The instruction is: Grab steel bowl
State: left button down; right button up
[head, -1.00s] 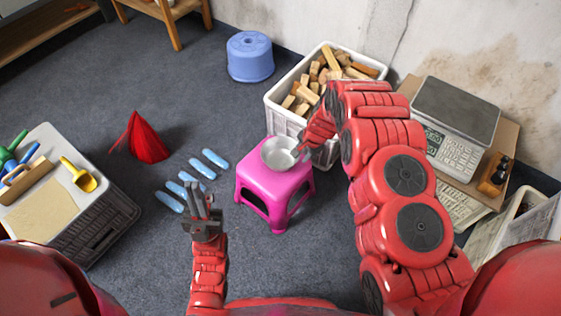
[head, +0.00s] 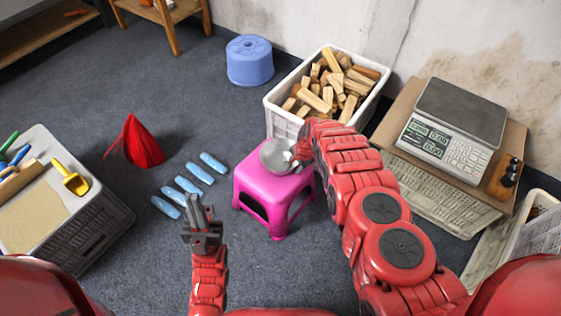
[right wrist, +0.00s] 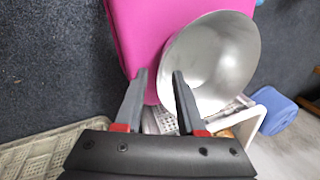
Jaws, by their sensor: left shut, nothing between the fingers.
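The steel bowl (head: 275,156) sits on the pink stool (head: 262,183) in the head view. In the right wrist view the bowl (right wrist: 222,62) shows its bare inside, with the stool top (right wrist: 140,30) behind it. My right gripper (head: 299,160) is at the bowl's right side. In the right wrist view my right gripper (right wrist: 160,75) has its fingers apart, with the bowl's near rim showing between them; contact cannot be made out. My left gripper (head: 197,205) is shut and empty, raised left of the stool.
A white crate of wood blocks (head: 284,122) stands behind the stool. A scale (head: 450,125) sits at right and a blue stool (head: 249,62) at the back. Blue objects (head: 186,184) and a red object (head: 140,145) lie on the floor at left.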

aim_at(293, 168)
jog(key=shift+b+x, duration=1.4)
jog(key=shift+x, duration=0.45)
jog(key=shift+w+r, duration=0.1)
grip_shut()
